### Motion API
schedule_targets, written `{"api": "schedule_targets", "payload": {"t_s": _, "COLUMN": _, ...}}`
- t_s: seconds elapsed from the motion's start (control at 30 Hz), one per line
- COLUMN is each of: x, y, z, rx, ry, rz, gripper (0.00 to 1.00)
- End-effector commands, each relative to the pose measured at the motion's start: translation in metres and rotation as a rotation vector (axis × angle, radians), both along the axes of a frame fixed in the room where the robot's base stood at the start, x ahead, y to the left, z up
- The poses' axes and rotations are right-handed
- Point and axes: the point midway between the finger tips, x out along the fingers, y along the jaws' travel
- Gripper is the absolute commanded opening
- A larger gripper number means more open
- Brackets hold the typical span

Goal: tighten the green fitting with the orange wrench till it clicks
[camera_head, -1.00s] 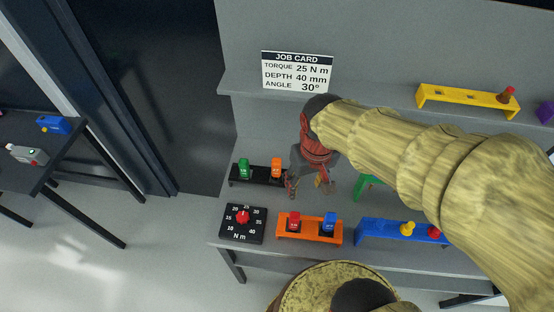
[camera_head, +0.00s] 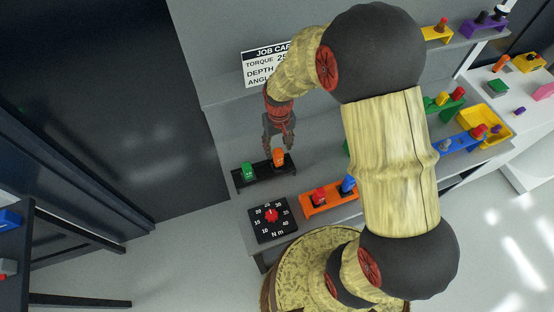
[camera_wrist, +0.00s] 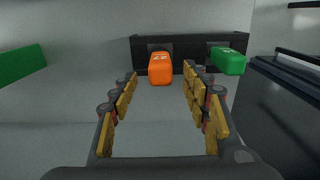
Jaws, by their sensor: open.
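The orange wrench shows as an orange, labelled handle (camera_head: 278,158) standing in the right slot of a black rack (camera_head: 261,179). My gripper (camera_head: 279,143) is open and empty just above and behind it. In the wrist view the orange handle (camera_wrist: 160,68) is straight ahead, centred between my spread fingers (camera_wrist: 162,118) and a little beyond their tips. A similar green handle (camera_head: 248,171) stands in the rack's left slot and also shows in the wrist view (camera_wrist: 227,61). I cannot tell for sure which green thing is the fitting.
A dial marked N m (camera_head: 271,216) and an orange rack (camera_head: 330,198) with a red and a blue piece stand nearby. A blue rack (camera_head: 462,139) is further right. The job card (camera_head: 262,66) is partly hidden by my arm. A green bar (camera_wrist: 20,62) is at the wrist view's left.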

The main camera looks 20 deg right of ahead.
Motion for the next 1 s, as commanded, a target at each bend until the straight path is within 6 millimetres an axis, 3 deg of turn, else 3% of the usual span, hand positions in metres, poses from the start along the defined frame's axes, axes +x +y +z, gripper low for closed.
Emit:
{"api": "schedule_targets", "payload": {"t_s": 0.37, "x": -0.001, "y": 0.001, "z": -0.033, "rx": 0.0, "ry": 0.002, "rz": 0.0, "gripper": 0.47}}
{"api": "schedule_targets", "payload": {"t_s": 0.63, "x": 0.0, "y": 0.002, "z": -0.07, "rx": 0.0, "ry": 0.002, "rz": 0.0, "gripper": 0.47}}
{"api": "schedule_targets", "payload": {"t_s": 0.9, "x": 0.0, "y": 0.002, "z": -0.075, "rx": 0.0, "ry": 0.0, "rz": 0.0, "gripper": 0.47}}
{"api": "schedule_targets", "payload": {"t_s": 1.0, "x": 0.0, "y": 0.002, "z": -0.075, "rx": 0.0, "ry": 0.0, "rz": 0.0, "gripper": 0.42}}
